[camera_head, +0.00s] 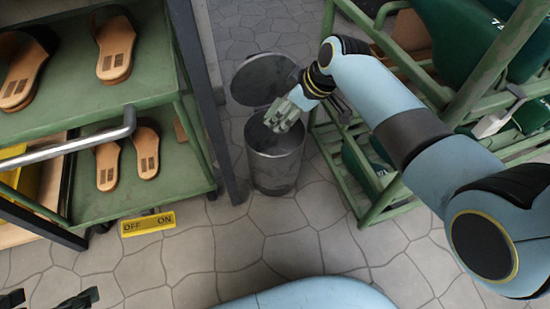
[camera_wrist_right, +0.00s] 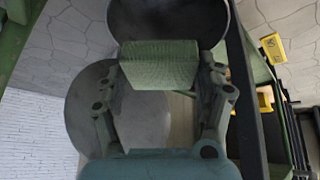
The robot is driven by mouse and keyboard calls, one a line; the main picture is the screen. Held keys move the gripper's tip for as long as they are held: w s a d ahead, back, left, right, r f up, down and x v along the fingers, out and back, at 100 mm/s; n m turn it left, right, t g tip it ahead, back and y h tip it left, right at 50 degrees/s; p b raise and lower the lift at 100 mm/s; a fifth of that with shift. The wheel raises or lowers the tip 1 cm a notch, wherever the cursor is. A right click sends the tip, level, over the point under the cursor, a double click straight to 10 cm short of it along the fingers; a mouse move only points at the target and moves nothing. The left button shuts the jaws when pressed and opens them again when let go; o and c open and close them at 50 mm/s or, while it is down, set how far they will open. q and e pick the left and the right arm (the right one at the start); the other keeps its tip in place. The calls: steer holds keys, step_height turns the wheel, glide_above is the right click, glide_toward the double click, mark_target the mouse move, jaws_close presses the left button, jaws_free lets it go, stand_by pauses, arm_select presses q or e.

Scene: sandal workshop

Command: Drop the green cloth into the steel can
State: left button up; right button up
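The steel can (camera_head: 275,172) stands upright on the floor with its round lid (camera_head: 262,78) swung open behind it. My right gripper (camera_head: 281,116) is over the can's mouth in the head view. In the right wrist view, the green cloth (camera_wrist_right: 160,65) is a folded block held between the two fingertips of this gripper (camera_wrist_right: 162,82). The can's dark mouth (camera_wrist_right: 170,18) shows just beyond the cloth, and the lid (camera_wrist_right: 88,115) lies lower left. My left gripper (camera_head: 48,300) is at the bottom left edge, fingers apart; most of it is cut off.
A green shelf (camera_head: 150,92) with several tan sandals stands left of the can, with a dark post beside the can. A yellow OFF/ON sign (camera_head: 148,224) is at its foot. A green rack (camera_head: 385,205) stands close on the right. The tiled floor in front is clear.

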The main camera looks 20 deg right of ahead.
steer(key=o, duration=0.4)
steer(key=v, duration=0.7)
steer(key=shift+d+r, duration=0.1)
steer(key=shift+r, duration=0.1)
steer(key=shift+s, duration=0.1)
